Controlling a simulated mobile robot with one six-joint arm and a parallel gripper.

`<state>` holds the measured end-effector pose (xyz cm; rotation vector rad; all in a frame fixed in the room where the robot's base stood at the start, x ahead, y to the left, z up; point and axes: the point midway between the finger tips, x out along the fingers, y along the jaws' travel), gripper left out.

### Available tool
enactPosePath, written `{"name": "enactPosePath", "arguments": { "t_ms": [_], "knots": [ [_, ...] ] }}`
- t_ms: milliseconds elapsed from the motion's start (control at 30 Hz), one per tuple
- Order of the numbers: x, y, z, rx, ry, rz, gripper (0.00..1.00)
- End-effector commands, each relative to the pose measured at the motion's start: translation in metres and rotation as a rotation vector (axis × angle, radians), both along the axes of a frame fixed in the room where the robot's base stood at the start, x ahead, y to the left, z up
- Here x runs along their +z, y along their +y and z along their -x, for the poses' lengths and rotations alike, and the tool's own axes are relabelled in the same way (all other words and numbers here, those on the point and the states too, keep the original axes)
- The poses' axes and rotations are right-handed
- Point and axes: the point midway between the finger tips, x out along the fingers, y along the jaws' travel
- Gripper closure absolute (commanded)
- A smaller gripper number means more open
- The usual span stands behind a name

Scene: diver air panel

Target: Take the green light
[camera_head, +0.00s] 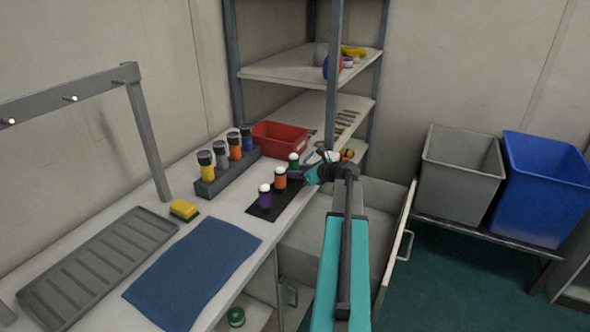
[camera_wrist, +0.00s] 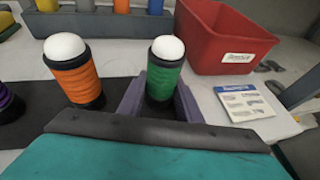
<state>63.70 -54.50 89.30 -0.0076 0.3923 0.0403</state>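The green light (camera_wrist: 166,78), a ribbed green cylinder with a white dome and dark base, stands upright on the black mat (camera_head: 262,209). In the head view the green light (camera_head: 294,161) is at the mat's far end, just beyond my gripper (camera_head: 300,173). In the wrist view my gripper (camera_wrist: 160,100) is open, with its two purple-grey fingers on either side of the light's lower part. The gripper's front edge hides part of the fingers and the light's foot. I see no firm contact.
An orange light (camera_wrist: 73,76) stands close left of the gripper, with a purple light (camera_head: 265,196) beyond it. A red bin (camera_wrist: 215,40) is behind. A white card (camera_wrist: 247,103) lies to the right. A rack (camera_head: 228,176) holds several lights.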

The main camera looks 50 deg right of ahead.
Motion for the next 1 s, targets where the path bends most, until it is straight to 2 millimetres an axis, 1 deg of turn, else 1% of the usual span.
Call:
{"name": "enactPosePath", "arguments": {
  "t_ms": [33,133,433,567,767,900,933,1000],
  "knots": [
    [0.000,0.000,0.000,0.000,0.000,0.000,0.78],
    [0.000,0.000,0.000,-0.001,0.000,0.000,0.95],
    [0.001,0.000,0.000,-0.001,-0.001,0.000,0.95],
    [0.005,0.000,0.000,-0.001,-0.001,0.001,0.95],
    [0.019,0.000,0.000,0.001,-0.001,0.002,0.95],
    [0.035,0.000,0.000,0.000,-0.002,0.002,0.95],
    [0.038,0.000,0.001,0.000,-0.002,0.002,0.95],
    [0.036,-0.003,0.018,-0.004,0.000,0.000,0.95]
  ]
}}
